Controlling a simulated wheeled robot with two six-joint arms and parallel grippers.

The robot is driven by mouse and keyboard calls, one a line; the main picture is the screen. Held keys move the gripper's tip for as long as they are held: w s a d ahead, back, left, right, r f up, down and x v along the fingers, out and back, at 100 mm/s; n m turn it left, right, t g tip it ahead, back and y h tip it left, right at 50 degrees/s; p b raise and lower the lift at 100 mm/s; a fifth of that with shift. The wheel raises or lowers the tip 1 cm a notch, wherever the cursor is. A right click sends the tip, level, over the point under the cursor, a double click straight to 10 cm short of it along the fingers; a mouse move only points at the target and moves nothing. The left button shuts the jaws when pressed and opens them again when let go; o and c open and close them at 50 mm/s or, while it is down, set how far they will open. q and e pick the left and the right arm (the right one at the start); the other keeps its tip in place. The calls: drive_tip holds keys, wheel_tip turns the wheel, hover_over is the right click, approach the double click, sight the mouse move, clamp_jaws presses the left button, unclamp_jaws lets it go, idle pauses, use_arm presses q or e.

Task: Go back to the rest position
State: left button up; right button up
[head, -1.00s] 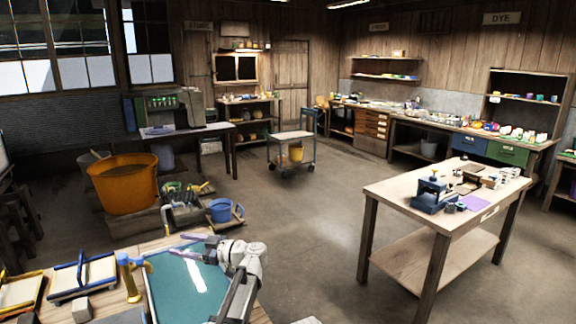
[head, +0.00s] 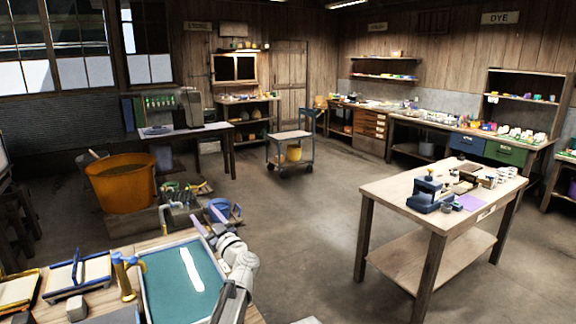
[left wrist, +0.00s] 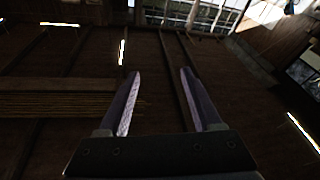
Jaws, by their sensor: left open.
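My left gripper (head: 200,222) is raised over the far right corner of the teal tray, its purple fingers pointing up and away from the table. In the left wrist view the gripper (left wrist: 159,75) has its two fingers well apart with nothing between them, and the dark roof beams lie beyond. My left arm comes up along the tray's right side. My right gripper is not in view.
The wooden bench holds the teal tray (head: 180,282), a brass and blue tool (head: 125,275), a grey block (head: 77,308) and a blue-framed mould (head: 78,277). An orange tub (head: 122,185) stands behind. A table (head: 440,200) stands at right, with open floor between.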

use_arm(q)
drive_tip(key=s+d+f+m+t+h, duration=0.1)
drive_tip(key=d+f+m+h, duration=0.2)
drive_tip(key=d+m+h, duration=0.4)
drive_tip(key=d+f+m+t+h, duration=0.1)
drive_tip(key=d+f+m+h, duration=0.35)
drive_tip(key=d+h, duration=0.35)
drive_tip(key=s+d+f+m+g+h, duration=0.1)
drive_tip(key=s+f+m+g+h, duration=0.15)
drive_tip(key=s+f+g, duration=0.55)
drive_tip(key=s+a+f+n+g+y, duration=0.1)
drive_tip(key=s+a+f+g, duration=0.25)
drive_tip(key=s, duration=0.45)
drive_tip(key=s+a+f+n+g+y+b, duration=0.1)
drive_tip(key=s+a+f+g, duration=0.1)
drive_tip(key=s+f, duration=0.4)
drive_tip(key=s+a+f+n+g+y, duration=0.1)
drive_tip(key=s+a+f+g+y, duration=0.15)
drive_tip(key=s, duration=0.65)
drive_tip(key=s+d+f+m+g+b, duration=0.2)
drive_tip(key=s+d+f+m+b, duration=0.25)
drive_tip(key=d+f+b, duration=0.6)
wheel_tip(320, 180, up, 14)
drive_tip(key=p, duration=1.5)
drive_tip(key=shift+s+d, duration=0.2)
drive_tip(key=shift+d, duration=0.1)
